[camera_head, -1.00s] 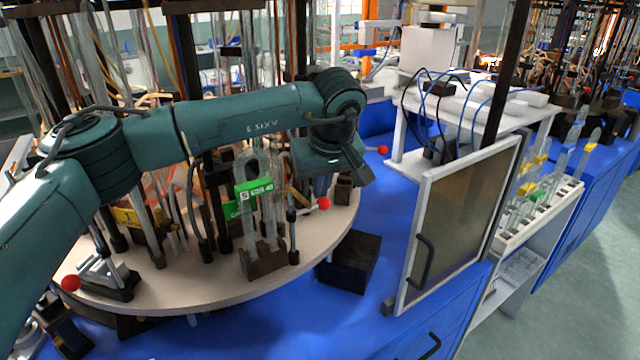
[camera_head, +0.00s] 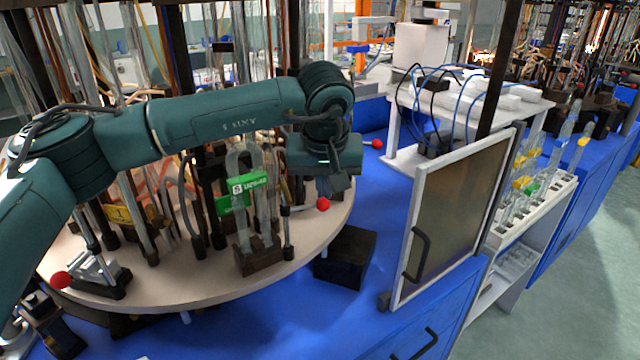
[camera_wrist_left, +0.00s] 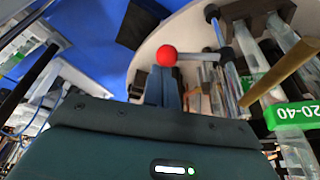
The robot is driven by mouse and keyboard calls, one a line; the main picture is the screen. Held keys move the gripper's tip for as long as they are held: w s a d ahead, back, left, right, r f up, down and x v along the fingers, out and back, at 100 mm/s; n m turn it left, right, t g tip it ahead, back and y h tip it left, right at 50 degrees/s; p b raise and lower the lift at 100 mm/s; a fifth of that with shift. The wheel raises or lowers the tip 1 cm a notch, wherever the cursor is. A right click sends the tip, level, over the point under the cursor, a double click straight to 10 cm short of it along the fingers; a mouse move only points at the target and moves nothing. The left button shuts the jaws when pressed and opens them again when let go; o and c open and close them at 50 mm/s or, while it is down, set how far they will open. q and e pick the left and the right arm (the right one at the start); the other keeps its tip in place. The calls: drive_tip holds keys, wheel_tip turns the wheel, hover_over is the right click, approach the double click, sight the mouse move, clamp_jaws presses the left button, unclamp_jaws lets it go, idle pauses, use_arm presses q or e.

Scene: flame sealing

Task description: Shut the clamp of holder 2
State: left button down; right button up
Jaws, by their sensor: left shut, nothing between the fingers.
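A clamp handle with a red ball (camera_head: 323,204) sticks out to the right from the turntable holder with the green label (camera_head: 248,190). The holder number is not clearly readable. In the left wrist view the red ball (camera_wrist_left: 166,55) sits at the end of a grey rod, just beyond my fingertips. My left gripper (camera_head: 341,184) is shut and empty, fingers pointing down, just above and right of that ball. Its fingers (camera_wrist_left: 163,84) also show in the left wrist view, close below the ball; contact cannot be told. My right gripper is not in view.
The round turntable (camera_head: 190,292) carries several tubes and holders. Other red balls are at its front left (camera_head: 60,280) and beyond my wrist (camera_head: 377,144). A black box (camera_head: 345,257) stands on the blue bench right of the turntable. A framed panel (camera_head: 450,220) stands further right.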

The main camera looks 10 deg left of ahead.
use_arm(q)
drive_tip(key=s+m, duration=0.1)
drive_tip(key=m+h+b, duration=0.1)
drive_tip(key=shift+s+d+f+m, duration=0.1)
drive_tip(key=shift+s+d+m, duration=0.25)
drive_tip(key=shift+d+m, duration=0.05)
drive_tip(key=s+m+h+b, duration=0.1)
drive_tip(key=s+m+b, duration=0.3)
drive_tip(key=s, duration=0.2)
drive_tip(key=shift+a+m+b, duration=0.3)
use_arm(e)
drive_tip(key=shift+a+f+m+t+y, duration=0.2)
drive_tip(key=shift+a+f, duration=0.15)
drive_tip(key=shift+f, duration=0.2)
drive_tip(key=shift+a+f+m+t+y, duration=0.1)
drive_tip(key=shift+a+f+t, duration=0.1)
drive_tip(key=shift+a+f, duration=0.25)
use_arm(q)
drive_tip(key=shift+s, duration=0.2)
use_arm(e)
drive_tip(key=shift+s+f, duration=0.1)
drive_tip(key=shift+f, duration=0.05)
use_arm(q)
drive_tip(key=v, duration=1.3)
drive_tip(key=shift+w+a+r, duration=0.15)
drive_tip(key=shift+a+r, duration=0.1)
drive_tip(key=shift+a, duration=0.05)
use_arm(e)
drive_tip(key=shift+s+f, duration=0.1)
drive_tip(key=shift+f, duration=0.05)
